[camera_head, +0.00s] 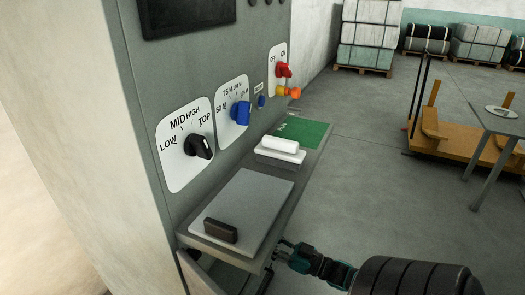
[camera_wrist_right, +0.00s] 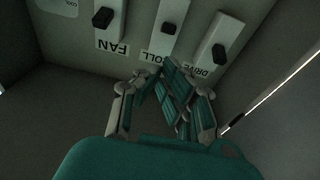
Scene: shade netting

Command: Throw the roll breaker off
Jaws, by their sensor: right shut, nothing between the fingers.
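In the right wrist view, the roll breaker is the middle of three pale upright plates, with a small black lever (camera_wrist_right: 168,28). Its label is partly covered by my fingers; "OLL" shows, upside down. My right gripper (camera_wrist_right: 158,76) is shut and empty, its teal and grey fingertips just below that label, apart from the lever in the picture. In the head view my right gripper (camera_head: 283,250) reaches in from the lower right, beside and under the shelf's front edge. The breakers are hidden there. My left gripper is out of view.
The fan breaker (camera_wrist_right: 103,17) and drive breaker (camera_wrist_right: 218,53) flank the roll one closely. Above the opening, a shelf (camera_head: 222,246) carries a grey board (camera_head: 245,205), a dark block (camera_head: 220,231) and a white block (camera_head: 280,145). Knobs sit on the panel.

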